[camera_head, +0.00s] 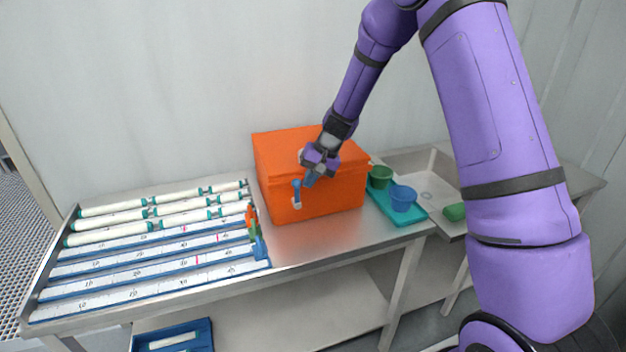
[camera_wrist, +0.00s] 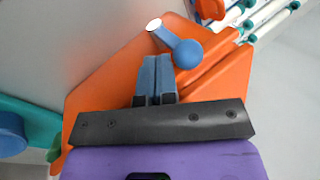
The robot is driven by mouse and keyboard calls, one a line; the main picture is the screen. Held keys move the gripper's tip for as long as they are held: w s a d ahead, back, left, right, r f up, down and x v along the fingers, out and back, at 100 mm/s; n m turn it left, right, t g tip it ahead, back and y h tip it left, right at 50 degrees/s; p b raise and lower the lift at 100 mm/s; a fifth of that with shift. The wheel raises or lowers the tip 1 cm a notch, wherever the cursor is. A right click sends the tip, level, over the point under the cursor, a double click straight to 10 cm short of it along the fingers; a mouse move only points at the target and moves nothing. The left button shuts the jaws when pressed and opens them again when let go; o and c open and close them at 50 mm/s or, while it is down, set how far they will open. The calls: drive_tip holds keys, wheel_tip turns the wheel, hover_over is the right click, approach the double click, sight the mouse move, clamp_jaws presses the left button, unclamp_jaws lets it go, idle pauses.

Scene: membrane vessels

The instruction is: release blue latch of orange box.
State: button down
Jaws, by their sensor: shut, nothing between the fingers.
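The orange box (camera_head: 335,196) stands closed on the metal bench against the wall. Its blue latch (camera_head: 297,188) is on the front face, towards the left, upright with a white piece at its lower end. In the wrist view the latch (camera_wrist: 178,44) shows as a blue arm with a round knob and a white end, against the orange box (camera_wrist: 110,88). My gripper (camera_head: 309,182) is in front of the box, just right of the latch. In the wrist view its blue fingers (camera_wrist: 156,66) are together and empty, close to the knob; I cannot tell whether they touch it.
A rack (camera_head: 160,283) with white membrane vessels and ruled strips fills the bench on the left. Small coloured items (camera_head: 254,232) stand at its right edge. A teal tray (camera_head: 414,218) with a green cup (camera_head: 380,177) and a blue cup (camera_head: 402,198) lies right of the box, before a sink (camera_head: 430,182).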

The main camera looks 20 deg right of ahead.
sight(298, 180)
drive_tip(key=shift+a, duration=0.1)
drive_tip(key=shift+a+r+h, duration=0.1)
drive_tip(key=shift+a+h, duration=0.05)
drive_tip(key=shift+h, duration=0.15)
drive_tip(key=shift+a+h, duration=0.25)
drive_tip(key=shift+h, duration=0.05)
drive_tip(key=shift+a+r+h, duration=0.25)
drive_tip(key=shift+a+h, duration=0.9)
drive_tip(key=shift+h, duration=0.15)
drive_tip(key=a+f+h, duration=0.5)
drive_tip(key=a+h, duration=0.3)
drive_tip(key=h, duration=0.5)
drive_tip(key=shift+a+f+n, duration=0.4)
drive_tip(key=shift+s+f, duration=0.1)
drive_tip(key=shift+f, duration=0.05)
